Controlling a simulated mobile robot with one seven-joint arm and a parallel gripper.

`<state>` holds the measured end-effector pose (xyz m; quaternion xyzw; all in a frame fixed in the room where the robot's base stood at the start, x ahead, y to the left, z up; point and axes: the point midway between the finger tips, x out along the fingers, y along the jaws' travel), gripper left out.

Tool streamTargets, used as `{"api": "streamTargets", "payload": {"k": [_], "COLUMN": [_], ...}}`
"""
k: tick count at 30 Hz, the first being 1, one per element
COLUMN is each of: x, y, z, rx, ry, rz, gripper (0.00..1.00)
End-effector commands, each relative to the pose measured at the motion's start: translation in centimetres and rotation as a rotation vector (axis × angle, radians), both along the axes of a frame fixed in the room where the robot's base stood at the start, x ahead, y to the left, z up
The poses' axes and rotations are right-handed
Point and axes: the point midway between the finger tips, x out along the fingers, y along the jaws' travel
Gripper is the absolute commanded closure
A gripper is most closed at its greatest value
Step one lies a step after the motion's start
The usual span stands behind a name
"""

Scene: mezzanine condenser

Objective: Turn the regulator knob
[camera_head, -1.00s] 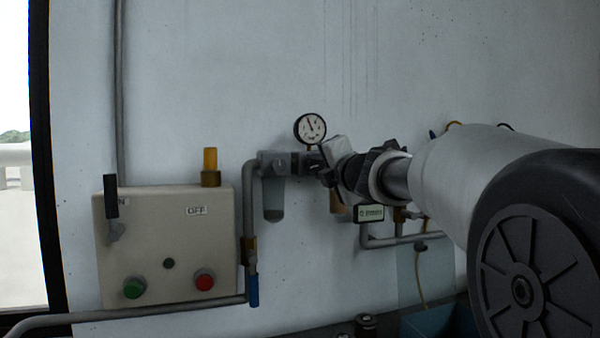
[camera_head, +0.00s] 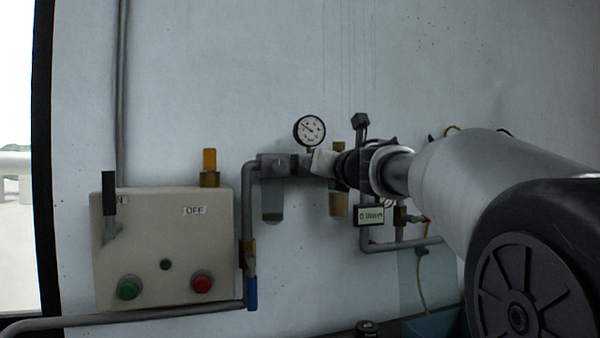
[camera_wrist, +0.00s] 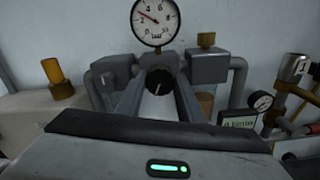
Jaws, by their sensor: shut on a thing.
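The regulator knob (camera_wrist: 158,82) is a round black knob with a white mark, below the pressure gauge in the wrist view. My gripper (camera_wrist: 158,90) is shut on the knob, with one finger on each side of it. In the head view my gripper (camera_head: 320,163) reaches in from the right and hides the knob. The white-faced gauge (camera_head: 309,130) stands just above; it also shows in the wrist view (camera_wrist: 156,20), its needle pointing to the upper left, near 2.
A beige control box (camera_head: 165,245) with a lever, a green button (camera_head: 129,288) and a red button (camera_head: 202,283) is at left. The wall above is clear.

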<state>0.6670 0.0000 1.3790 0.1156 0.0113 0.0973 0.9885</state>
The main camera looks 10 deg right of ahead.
Motion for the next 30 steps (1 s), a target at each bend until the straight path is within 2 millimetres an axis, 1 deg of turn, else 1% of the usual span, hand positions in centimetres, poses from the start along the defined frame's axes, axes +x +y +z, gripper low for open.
{"api": "streamTargets", "payload": {"k": [6,12,18,30], "x": [0.03,0.03,0.03,0.03], "y": [-0.04,-0.04,-0.04,-0.03], "z": [-0.19,-0.14,-0.08,-0.06], "rx": [-0.136,-0.212,-0.246,-0.251], "ry": [-0.026,-0.041,-0.048,-0.049], "rz": [-0.001,-0.001,-0.001,0.000], "gripper": [0.88,0.88,0.88,0.88]}}
